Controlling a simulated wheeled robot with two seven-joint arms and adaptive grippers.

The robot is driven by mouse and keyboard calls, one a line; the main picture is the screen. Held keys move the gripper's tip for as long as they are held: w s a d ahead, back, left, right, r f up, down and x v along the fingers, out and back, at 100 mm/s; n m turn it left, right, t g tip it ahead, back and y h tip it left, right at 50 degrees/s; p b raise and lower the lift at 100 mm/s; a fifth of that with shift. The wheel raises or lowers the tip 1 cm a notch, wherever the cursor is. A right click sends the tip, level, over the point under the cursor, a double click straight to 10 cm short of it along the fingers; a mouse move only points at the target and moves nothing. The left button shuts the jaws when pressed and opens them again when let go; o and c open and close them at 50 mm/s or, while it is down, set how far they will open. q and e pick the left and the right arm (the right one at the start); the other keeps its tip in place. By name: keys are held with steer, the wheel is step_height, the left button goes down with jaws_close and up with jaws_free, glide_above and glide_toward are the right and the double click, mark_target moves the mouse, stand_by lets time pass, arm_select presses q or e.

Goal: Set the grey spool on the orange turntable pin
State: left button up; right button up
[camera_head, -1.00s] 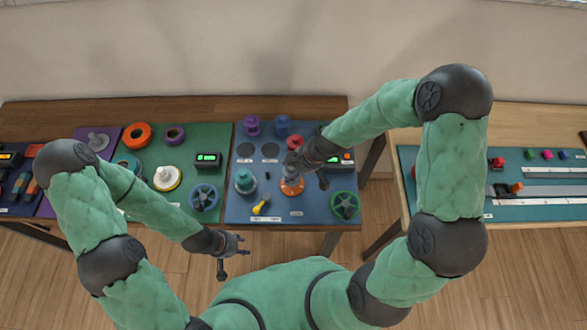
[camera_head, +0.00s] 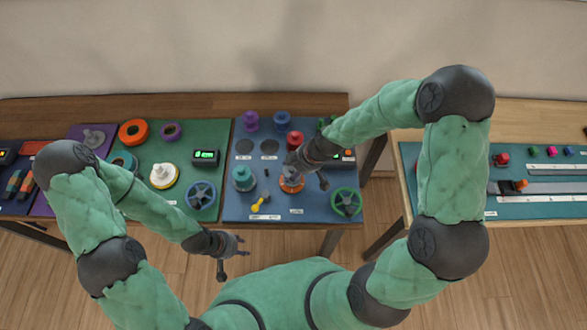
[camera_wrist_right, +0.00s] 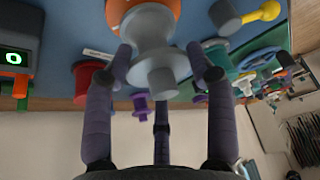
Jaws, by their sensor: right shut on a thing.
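The grey spool (camera_wrist_right: 152,42) is between the fingers of my right gripper (camera_wrist_right: 161,68) in the right wrist view, its free end towards the camera. The gripper is shut on it; in the head view the right gripper (camera_head: 293,166) is just above the orange turntable (camera_head: 291,185). The spool's far flange overlaps the orange turntable (camera_wrist_right: 118,9) in the wrist view. The pin is hidden behind the spool, so I cannot tell whether the spool is seated on it. My left gripper (camera_head: 231,256) is open and empty, in front of the table edge.
Red (camera_head: 295,139), blue (camera_head: 282,119) and purple (camera_head: 251,121) spools stand behind.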

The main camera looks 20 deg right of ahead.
steer(key=shift+f, duration=0.15)
steer(key=shift+f+b, duration=0.3)
steer(key=shift+b, duration=0.2)
steer(key=shift+f+b, duration=0.35)
steer(key=shift+b, duration=0.1)
steer(key=o, duration=1.1)
steer(key=shift+o, duration=0.2)
steer(key=shift+r, duration=0.1)
steer(key=shift+r+p, duration=2.95)
steer(key=shift+r, duration=1)
steer(key=shift+f, duration=0.1)
